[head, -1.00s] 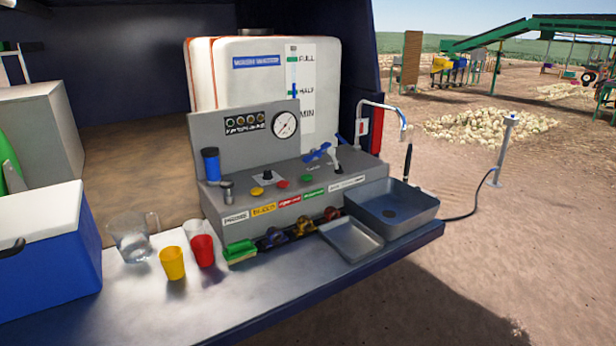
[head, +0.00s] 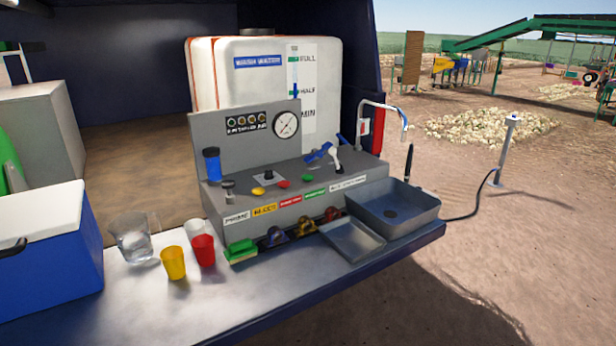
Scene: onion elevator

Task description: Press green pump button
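The green pump button (head: 308,178) sits on the sloped top of the grey control panel (head: 300,205), to the right of the red button (head: 284,184) and the yellow button (head: 258,191). Coloured labels run along the panel's front face, with a green label (head: 315,192) below the green button. A pressure gauge (head: 286,125) and a row of small lamps (head: 246,122) are on the upright back plate. Neither of my grippers is in view.
A pitcher (head: 133,238), a yellow cup (head: 173,262), a red cup (head: 203,250) and a green sponge (head: 240,251) stand in front of the panel. A blue cooler (head: 45,260) is at left. A sink (head: 393,208) with a tap (head: 385,112) and a tray (head: 352,240) are at right.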

